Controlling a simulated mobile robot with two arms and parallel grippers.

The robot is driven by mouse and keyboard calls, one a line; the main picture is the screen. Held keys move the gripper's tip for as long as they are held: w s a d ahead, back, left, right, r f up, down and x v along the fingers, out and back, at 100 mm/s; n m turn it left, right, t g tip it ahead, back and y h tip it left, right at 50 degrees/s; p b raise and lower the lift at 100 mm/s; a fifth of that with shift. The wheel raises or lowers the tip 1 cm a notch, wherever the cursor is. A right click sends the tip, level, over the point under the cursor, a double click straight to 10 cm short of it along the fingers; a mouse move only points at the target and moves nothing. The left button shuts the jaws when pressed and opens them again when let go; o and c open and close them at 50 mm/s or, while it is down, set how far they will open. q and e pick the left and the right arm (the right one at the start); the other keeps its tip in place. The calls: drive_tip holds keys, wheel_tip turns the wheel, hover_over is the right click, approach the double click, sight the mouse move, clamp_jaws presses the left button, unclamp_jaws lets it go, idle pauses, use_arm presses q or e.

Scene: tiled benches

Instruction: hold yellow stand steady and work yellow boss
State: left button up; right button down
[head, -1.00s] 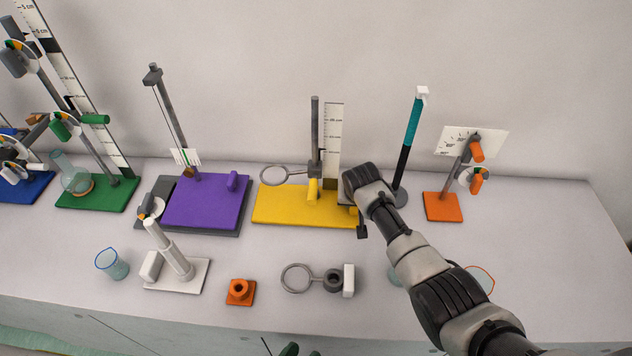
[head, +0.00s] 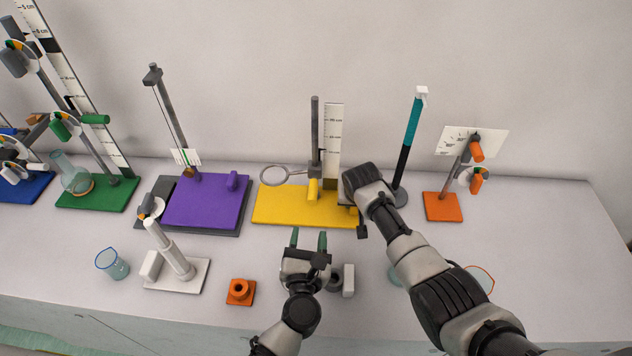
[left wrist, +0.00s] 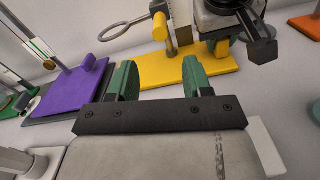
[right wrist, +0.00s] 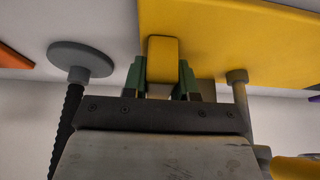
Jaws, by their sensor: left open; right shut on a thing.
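The yellow stand (head: 285,205) has a flat yellow base, a grey upright rod and a ring held out to the left. The yellow boss (head: 313,188) sits low on the rod, with its yellow knob facing front; it also shows in the left wrist view (left wrist: 160,27). My right gripper (right wrist: 163,82) is shut on an upright yellow tab (right wrist: 163,58) at the right side of the stand's base. My left gripper (head: 308,240) is open and empty, just in front of the base and below the knob. Its green fingers (left wrist: 160,80) point toward the stand, apart from it.
A purple stand (head: 207,203) is left of the yellow one. A teal-and-black rod (head: 411,130) and an orange stand (head: 443,207) are to the right. An orange block (head: 240,292) and a beaker (head: 113,265) are near the front.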

sight(313, 192)
use_arm(q)
drive_tip(key=w, duration=1.2)
clamp_jaws()
drive_tip(key=shift+r, duration=1.6)
drive_tip(key=shift+d+r, duration=0.1)
drive_tip(key=shift+r, duration=1.4)
